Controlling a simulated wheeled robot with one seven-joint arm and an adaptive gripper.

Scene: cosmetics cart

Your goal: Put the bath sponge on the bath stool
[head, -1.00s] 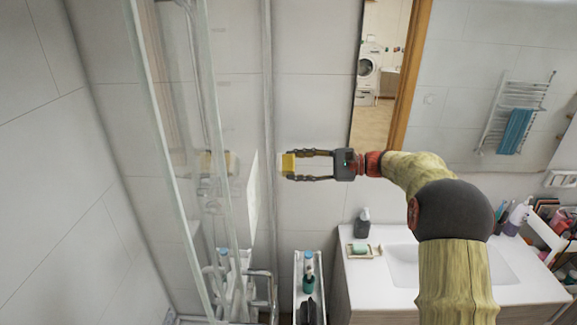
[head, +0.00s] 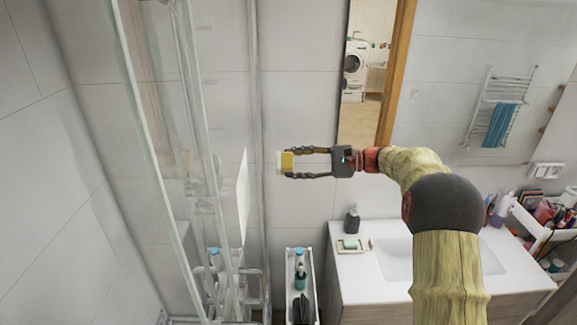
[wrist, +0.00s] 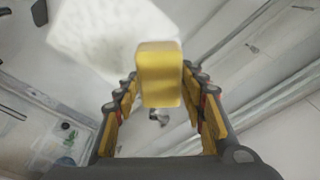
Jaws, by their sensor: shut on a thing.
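My gripper (head: 291,162) is shut on the yellow bath sponge (head: 286,161), holding it in the air in front of the tiled wall. The sponge shows a pale left side in the head view. In the wrist view the yellow sponge (wrist: 160,75) sits between the fingertips of my gripper (wrist: 160,88). A metal tubular frame (head: 262,292) stands low behind the glass at the bottom; I cannot tell whether it is the bath stool. No stool seat shows clearly.
Glass shower panels (head: 203,150) stand left of the gripper. A narrow white cart (head: 314,290) with bottles is below. A washbasin counter (head: 345,265) with a soap dish (head: 350,246) and a dark dispenser (head: 351,220) lies to the right. A cosmetics cart (head: 540,235) is at the far right.

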